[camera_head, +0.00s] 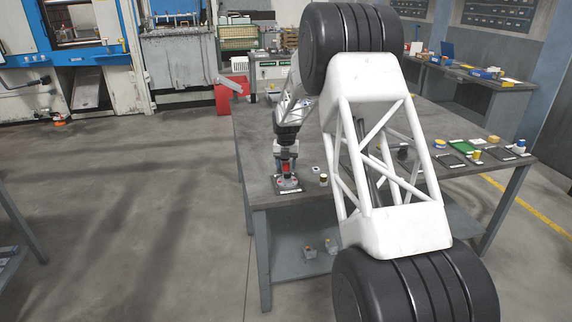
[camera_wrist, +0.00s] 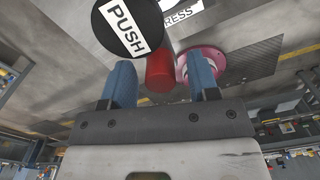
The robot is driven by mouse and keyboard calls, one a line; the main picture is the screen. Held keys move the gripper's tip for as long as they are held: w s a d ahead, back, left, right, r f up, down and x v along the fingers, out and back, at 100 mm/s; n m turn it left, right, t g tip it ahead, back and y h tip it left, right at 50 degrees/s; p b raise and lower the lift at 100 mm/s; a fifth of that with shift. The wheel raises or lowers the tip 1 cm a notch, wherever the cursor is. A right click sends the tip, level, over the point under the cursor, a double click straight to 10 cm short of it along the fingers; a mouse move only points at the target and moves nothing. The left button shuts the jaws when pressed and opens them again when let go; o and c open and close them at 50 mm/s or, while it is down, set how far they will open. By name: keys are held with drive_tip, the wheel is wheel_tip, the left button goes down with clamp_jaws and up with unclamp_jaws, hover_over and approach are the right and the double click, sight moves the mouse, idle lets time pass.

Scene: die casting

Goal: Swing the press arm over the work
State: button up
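The press (camera_head: 288,184) stands on a dark plate near the left front edge of the table, partly hidden by my gripper (camera_head: 287,150) just above it. In the wrist view, my gripper (camera_wrist: 160,68) has its two blue fingers spread apart. A red cylinder (camera_wrist: 160,72) shows between the fingertips, with gaps on both sides. A black disc with a white PUSH label (camera_wrist: 127,28) is at the left finger's tip side. A pink ring-shaped part (camera_wrist: 187,58) lies beside and behind the right finger. I cannot tell whether any finger touches these parts.
The grey table (camera_head: 262,205) also holds a small dark-and-yellow cylinder (camera_head: 323,180), a white marker tile (camera_head: 315,169), and several trays and small items at right. My own arm covers much of the table's middle. Open floor lies to the left.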

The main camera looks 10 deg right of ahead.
drive_tip(key=shift+r, duration=3.9)
drive_tip(key=shift+a, duration=0.2)
drive_tip(key=c, duration=0.7)
drive_tip(key=shift+a+r+m, duration=0.1)
drive_tip(key=shift+a+m, duration=0.1)
drive_tip(key=shift+m, duration=0.2)
drive_tip(key=shift+c, duration=1.3)
drive_tip(key=shift+s+a+r+m, duration=0.1)
drive_tip(key=shift+a+m, duration=0.2)
clamp_jaws()
drive_tip(key=s+a+r+m+h, duration=0.1)
drive_tip(key=a+r+m+h, duration=0.2)
drive_tip(key=a+m, duration=0.6)
drive_tip(key=shift+a+r+m+h, duration=0.35)
drive_tip(key=shift+m+h, duration=0.35)
drive_tip(key=shift+m, duration=0.8)
